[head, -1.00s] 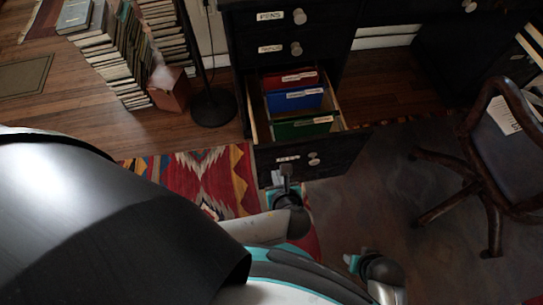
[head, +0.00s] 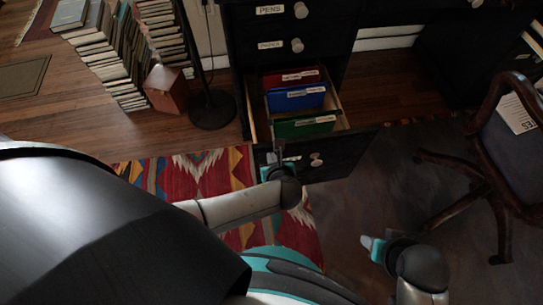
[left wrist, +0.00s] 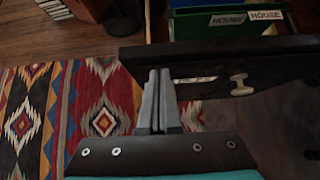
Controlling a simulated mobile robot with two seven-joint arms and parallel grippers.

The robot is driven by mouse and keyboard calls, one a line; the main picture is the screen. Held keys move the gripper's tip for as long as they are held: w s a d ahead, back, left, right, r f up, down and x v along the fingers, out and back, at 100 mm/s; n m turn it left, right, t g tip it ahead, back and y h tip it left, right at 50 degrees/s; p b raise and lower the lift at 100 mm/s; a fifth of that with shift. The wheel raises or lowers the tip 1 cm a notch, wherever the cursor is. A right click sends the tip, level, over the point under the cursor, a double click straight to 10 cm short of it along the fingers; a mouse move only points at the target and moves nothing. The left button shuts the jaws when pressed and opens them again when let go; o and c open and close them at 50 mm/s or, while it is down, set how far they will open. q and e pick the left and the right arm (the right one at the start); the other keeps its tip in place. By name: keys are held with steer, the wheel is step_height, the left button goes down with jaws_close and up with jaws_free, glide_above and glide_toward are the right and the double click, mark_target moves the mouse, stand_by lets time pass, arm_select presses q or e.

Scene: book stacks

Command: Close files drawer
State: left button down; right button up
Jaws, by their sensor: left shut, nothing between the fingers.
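The files drawer (head: 338,160) is the bottom drawer of the black desk and stands pulled out. Red, blue and green folders (head: 303,97) are in it. Its front has a pale label and a light knob (head: 316,159). In the left wrist view the drawer front (left wrist: 215,62) lies beyond my fingers, with the knob (left wrist: 241,85) to their right. My left gripper (head: 274,158) is shut and empty at the left part of the drawer front; I cannot tell if it touches. Its fingers (left wrist: 158,76) are together. My right gripper (head: 370,243) is lower right, away from the drawer; its jaws are unclear.
Closed drawers with knobs (head: 297,45) are above. A lamp base (head: 213,110), a reddish box (head: 167,89) and book stacks (head: 108,55) stand left. A patterned rug (head: 190,172) lies below. A wheeled chair (head: 500,150) is at right.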

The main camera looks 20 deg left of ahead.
arm_select(q)
steer(key=shift+w+a, duration=0.2)
steer(key=shift+w, duration=0.1)
arm_select(e)
steer(key=shift+r, duration=0.3)
